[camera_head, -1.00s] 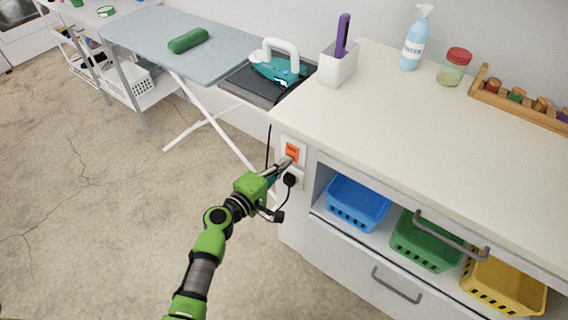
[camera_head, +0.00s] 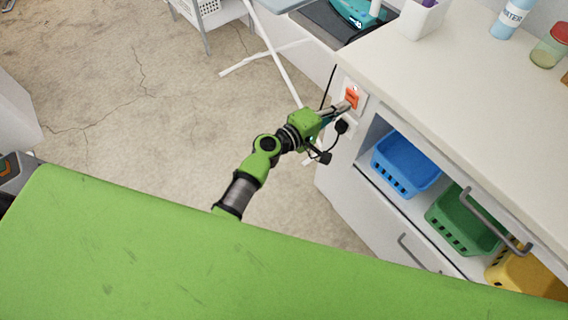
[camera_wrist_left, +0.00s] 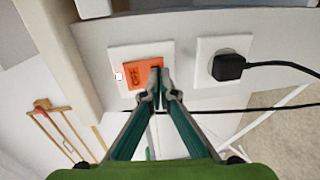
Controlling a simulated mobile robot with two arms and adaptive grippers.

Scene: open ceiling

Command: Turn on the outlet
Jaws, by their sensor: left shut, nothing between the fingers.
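The outlet switch (camera_head: 351,97) is an orange rocker on a white plate on the end side of the white cabinet. In the left wrist view the orange switch (camera_wrist_left: 143,74) carries dark lettering, and a small light glows red-white at its left edge. My left gripper (camera_head: 346,106) is shut and empty, with its tips at the switch. In the left wrist view the fingertips (camera_wrist_left: 157,70) overlap the right end of the rocker; whether they touch it is hard to tell. A black plug (camera_wrist_left: 228,67) sits in a white socket beside the switch. My right gripper is not in view.
The cabinet top (camera_head: 440,80) overhangs the outlet. A blue basket (camera_head: 405,165) and a green basket (camera_head: 463,222) sit on its open shelf. A black cord (camera_wrist_left: 285,66) runs from the plug. An ironing board leg (camera_head: 275,55) stands behind; the floor at left is clear.

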